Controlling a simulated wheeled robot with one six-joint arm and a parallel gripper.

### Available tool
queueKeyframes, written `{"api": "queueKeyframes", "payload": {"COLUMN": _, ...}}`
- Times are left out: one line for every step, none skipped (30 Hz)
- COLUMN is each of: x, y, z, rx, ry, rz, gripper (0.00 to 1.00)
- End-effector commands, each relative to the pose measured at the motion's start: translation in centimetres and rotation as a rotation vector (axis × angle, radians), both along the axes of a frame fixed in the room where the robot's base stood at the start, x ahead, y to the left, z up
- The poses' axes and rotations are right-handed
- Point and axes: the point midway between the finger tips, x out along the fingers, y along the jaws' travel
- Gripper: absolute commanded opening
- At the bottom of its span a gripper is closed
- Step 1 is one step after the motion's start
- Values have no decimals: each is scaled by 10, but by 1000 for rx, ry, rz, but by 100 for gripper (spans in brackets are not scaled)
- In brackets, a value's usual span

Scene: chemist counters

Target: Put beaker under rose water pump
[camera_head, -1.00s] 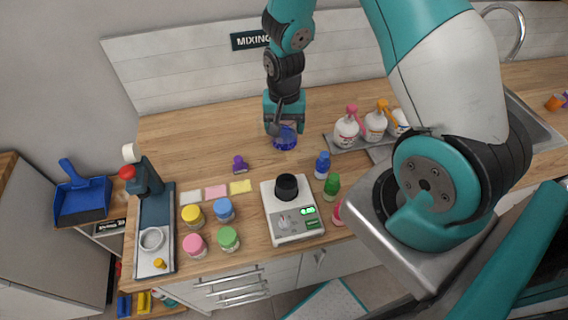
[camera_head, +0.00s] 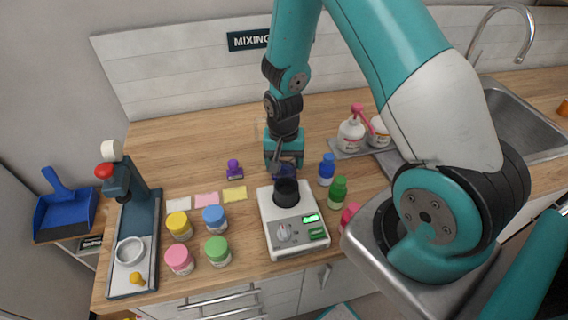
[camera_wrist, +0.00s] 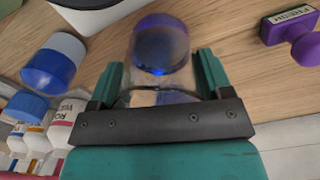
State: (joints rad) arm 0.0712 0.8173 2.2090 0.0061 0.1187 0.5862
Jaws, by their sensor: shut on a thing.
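My gripper (camera_wrist: 158,90) is shut on a clear beaker (camera_wrist: 162,72) with blue at its far end, held between the two teal fingers in the wrist view. In the head view, my gripper (camera_head: 285,163) and the partly hidden beaker (camera_head: 284,180) are just behind the scale's black cup; I cannot tell the beaker's height above the counter. The white bottle with a pink pump (camera_head: 351,134) stands on a grey tray to the right of my gripper. In the wrist view, a white bottle with a partly readable label starting "RO" (camera_wrist: 66,118) shows at the left.
A white scale (camera_head: 292,228) with a black cup (camera_head: 286,193) is close in front of the beaker. A blue-capped bottle (camera_head: 327,170) and a green one (camera_head: 338,193) stand to the right. A purple stamp (camera_head: 234,171) is to the left. My arm hides part of the tray.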

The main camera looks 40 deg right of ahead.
Motion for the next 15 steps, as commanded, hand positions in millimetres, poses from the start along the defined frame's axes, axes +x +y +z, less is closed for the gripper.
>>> {"api": "queueKeyframes", "payload": {"x": 0, "y": 0, "z": 2, "rx": -1, "ry": -1, "rz": 0, "gripper": 44}}
{"api": "queueKeyframes", "payload": {"x": 0, "y": 0, "z": 2, "rx": -1, "ry": -1, "rz": 0, "gripper": 44}}
{"api": "queueKeyframes", "payload": {"x": 0, "y": 0, "z": 2, "rx": -1, "ry": -1, "rz": 0, "gripper": 44}}
{"api": "queueKeyframes", "payload": {"x": 0, "y": 0, "z": 1, "rx": 0, "ry": 0, "rz": 0, "gripper": 44}}
{"api": "queueKeyframes", "payload": {"x": 0, "y": 0, "z": 0, "rx": 0, "ry": 0, "rz": 0, "gripper": 44}}
{"api": "queueKeyframes", "payload": {"x": 0, "y": 0, "z": -1, "rx": 0, "ry": 0, "rz": 0, "gripper": 44}}
{"api": "queueKeyframes", "payload": {"x": 0, "y": 0, "z": -2, "rx": 0, "ry": 0, "rz": 0, "gripper": 44}}
{"api": "queueKeyframes", "payload": {"x": 0, "y": 0, "z": -3, "rx": 0, "ry": 0, "rz": 0, "gripper": 44}}
{"api": "queueKeyframes", "payload": {"x": 0, "y": 0, "z": -2, "rx": 0, "ry": 0, "rz": 0, "gripper": 82}}
{"api": "queueKeyframes", "payload": {"x": 0, "y": 0, "z": -2, "rx": 0, "ry": 0, "rz": 0, "gripper": 88}}
{"api": "queueKeyframes", "payload": {"x": 0, "y": 0, "z": -1, "rx": 0, "ry": 0, "rz": 0, "gripper": 95}}
{"api": "queueKeyframes", "payload": {"x": 0, "y": 0, "z": -2, "rx": 0, "ry": 0, "rz": 0, "gripper": 98}}
{"api": "queueKeyframes", "payload": {"x": 0, "y": 0, "z": -2, "rx": 0, "ry": 0, "rz": 0, "gripper": 98}}
{"api": "queueKeyframes", "payload": {"x": 0, "y": 0, "z": -1, "rx": 0, "ry": 0, "rz": 0, "gripper": 98}}
{"api": "queueKeyframes", "payload": {"x": 0, "y": 0, "z": -1, "rx": 0, "ry": 0, "rz": 0, "gripper": 98}}
